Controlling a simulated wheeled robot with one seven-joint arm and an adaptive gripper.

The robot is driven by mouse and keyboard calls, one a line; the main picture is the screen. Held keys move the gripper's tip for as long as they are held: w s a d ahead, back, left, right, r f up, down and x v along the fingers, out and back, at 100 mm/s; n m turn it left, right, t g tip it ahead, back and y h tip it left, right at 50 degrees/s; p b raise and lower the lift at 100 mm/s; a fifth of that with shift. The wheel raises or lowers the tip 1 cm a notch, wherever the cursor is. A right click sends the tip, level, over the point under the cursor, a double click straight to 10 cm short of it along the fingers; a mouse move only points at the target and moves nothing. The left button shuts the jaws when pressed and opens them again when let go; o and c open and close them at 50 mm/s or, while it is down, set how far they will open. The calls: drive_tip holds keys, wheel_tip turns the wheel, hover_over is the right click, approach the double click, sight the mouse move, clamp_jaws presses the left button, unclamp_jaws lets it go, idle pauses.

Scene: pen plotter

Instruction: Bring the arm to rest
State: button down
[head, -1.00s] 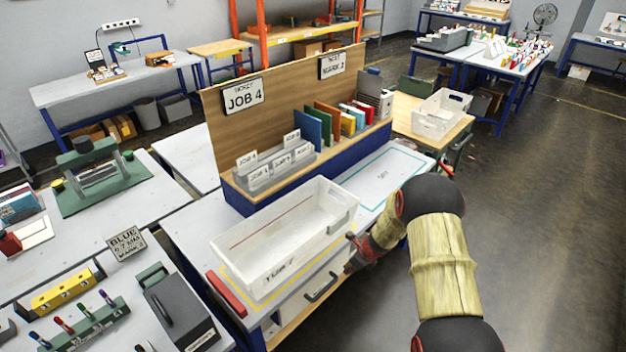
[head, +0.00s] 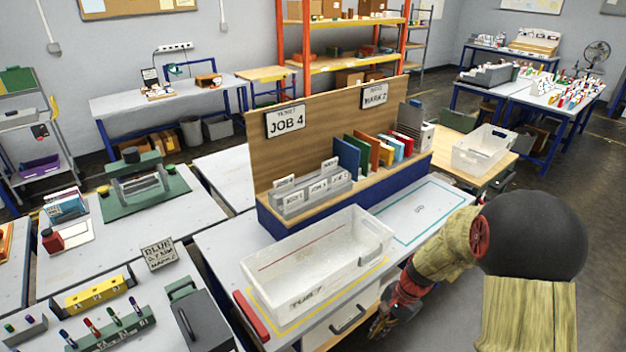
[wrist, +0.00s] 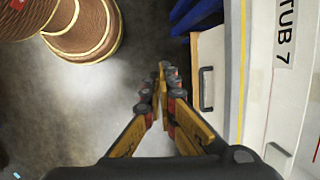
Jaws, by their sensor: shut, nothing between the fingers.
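My gripper (head: 378,324) hangs in front of the bench, beside the drawer front and its dark handle (head: 348,319) in the head view. In the wrist view my gripper (wrist: 161,85) has its fingers together with nothing between them, over the floor and left of the drawer handle (wrist: 206,88). It is apart from the handle. My arm bends at a dark joint at the right of the head view and reaches down left to the gripper.
A clear tub (head: 290,270) marked TUB 7 stands on the bench near its front edge. A white crate (head: 480,160) sits at the right. Open floor (head: 610,230) lies right of my arm.

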drive_tip(key=s+r+n+t+h+b, duration=0.1)
drive_tip(key=s+r+n, duration=0.4)
drive_tip(key=s+r, duration=0.5)
drive_tip(key=s+r+n+t+h+b, duration=0.2)
drive_tip(key=s+r+n+t, duration=0.3)
drive_tip(key=s+r, duration=0.6)
wheel_tip(320, 180, up, 6)
drive_tip(key=shift+d+f+n+b, duration=0.1)
drive_tip(key=shift+d+n+b, duration=0.1)
drive_tip(key=shift+n+b, duration=0.25)
